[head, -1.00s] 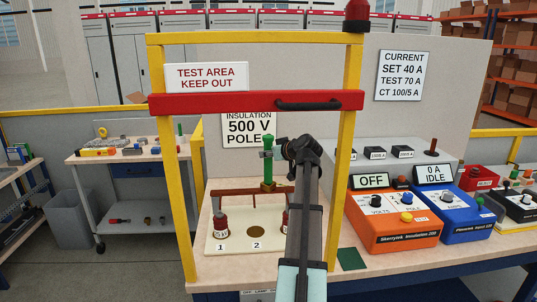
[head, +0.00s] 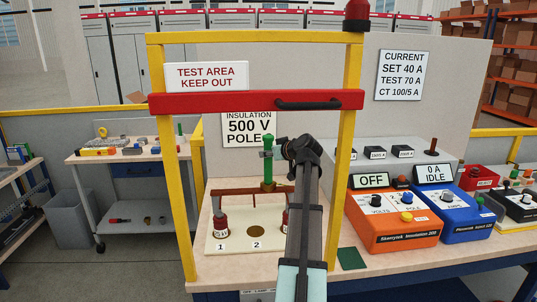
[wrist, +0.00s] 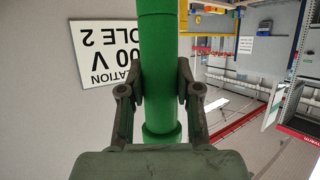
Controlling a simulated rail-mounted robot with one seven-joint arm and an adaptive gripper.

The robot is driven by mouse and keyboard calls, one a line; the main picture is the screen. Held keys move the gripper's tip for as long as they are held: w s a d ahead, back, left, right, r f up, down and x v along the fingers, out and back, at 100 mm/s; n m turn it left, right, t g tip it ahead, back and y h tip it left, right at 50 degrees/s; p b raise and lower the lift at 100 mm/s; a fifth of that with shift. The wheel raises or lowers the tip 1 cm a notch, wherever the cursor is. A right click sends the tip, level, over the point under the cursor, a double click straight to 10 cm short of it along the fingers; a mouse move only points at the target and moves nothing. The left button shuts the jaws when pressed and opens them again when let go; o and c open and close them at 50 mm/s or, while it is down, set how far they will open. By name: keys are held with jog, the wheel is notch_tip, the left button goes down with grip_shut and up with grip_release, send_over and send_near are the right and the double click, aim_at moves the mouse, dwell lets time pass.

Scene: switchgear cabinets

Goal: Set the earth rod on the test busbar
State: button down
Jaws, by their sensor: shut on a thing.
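In the wrist view my gripper (wrist: 160,80) is shut on the rod's green shaft (wrist: 158,45), with a finger on each side. The rod's lower end is not clear there. In the head view the gripper is largely hidden.
A yellow frame (head: 181,170) with a red crossbar (head: 240,101) stands before the pale base plate (head: 236,243) marked 1 and 2. Orange (head: 394,222) and blue (head: 460,214) test sets stand at right. A grey panel (head: 275,70) rises behind.

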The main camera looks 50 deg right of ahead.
aim_at(269, 136)
jog(key=shift+r, duration=0.2)
jog(key=shift+r+p, duration=0.95)
jog(key=shift+r, duration=2.45)
